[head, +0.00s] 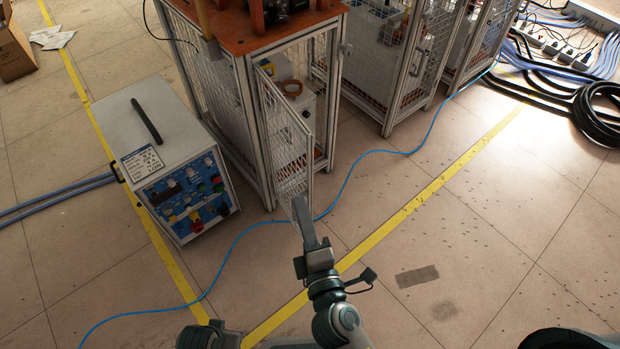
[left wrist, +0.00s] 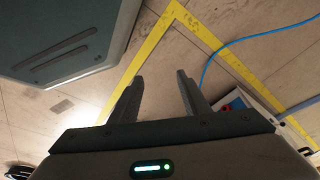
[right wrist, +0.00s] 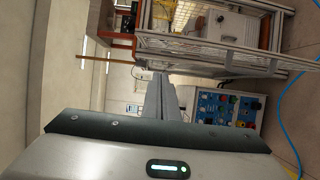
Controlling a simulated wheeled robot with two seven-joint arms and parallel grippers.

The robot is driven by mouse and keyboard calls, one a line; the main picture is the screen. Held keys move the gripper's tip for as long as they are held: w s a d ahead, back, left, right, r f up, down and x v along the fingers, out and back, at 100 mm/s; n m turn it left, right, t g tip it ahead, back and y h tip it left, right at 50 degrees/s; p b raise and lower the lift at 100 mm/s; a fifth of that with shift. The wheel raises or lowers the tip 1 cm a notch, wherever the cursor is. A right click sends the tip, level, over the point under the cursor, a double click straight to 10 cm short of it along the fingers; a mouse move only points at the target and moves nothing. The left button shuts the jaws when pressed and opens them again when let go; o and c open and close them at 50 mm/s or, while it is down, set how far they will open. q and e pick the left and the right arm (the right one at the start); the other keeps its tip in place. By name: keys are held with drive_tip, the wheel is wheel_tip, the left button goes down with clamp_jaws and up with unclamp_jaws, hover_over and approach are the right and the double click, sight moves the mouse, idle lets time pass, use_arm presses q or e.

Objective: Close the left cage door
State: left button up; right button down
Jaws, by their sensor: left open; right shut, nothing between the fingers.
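The left cage (head: 245,110) has an orange top and silver posts. Its mesh door (head: 287,140) stands open, swung outward from the front opening. My right gripper (head: 300,203) is shut and empty, with its fingertips by the door's lower outer corner in the head view; I cannot tell whether they touch. In the right wrist view, the shut fingers (right wrist: 161,95) point towards the mesh door (right wrist: 205,55). My left gripper (left wrist: 160,98) is open and empty over the floor in the left wrist view, away from the cage.
A grey control box (head: 165,160) with coloured knobs stands left of the cage. More cages (head: 395,60) stand to the right. A blue cable (head: 345,185) crosses the floor in front of the door. Yellow floor tape (head: 420,200) runs past.

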drive_tip(key=shift+r, duration=0.2)
drive_tip(key=shift+w, duration=0.15)
use_arm(q)
wheel_tip(320, 180, down, 7)
drive_tip(key=s+p, duration=0.2)
drive_tip(key=p, duration=0.1)
drive_tip(key=shift+s+a+f, duration=0.15)
drive_tip(key=shift+a, duration=0.25)
use_arm(e)
hover_over(307, 166)
drive_tip(key=a+v, duration=0.1)
drive_tip(key=v, duration=0.3)
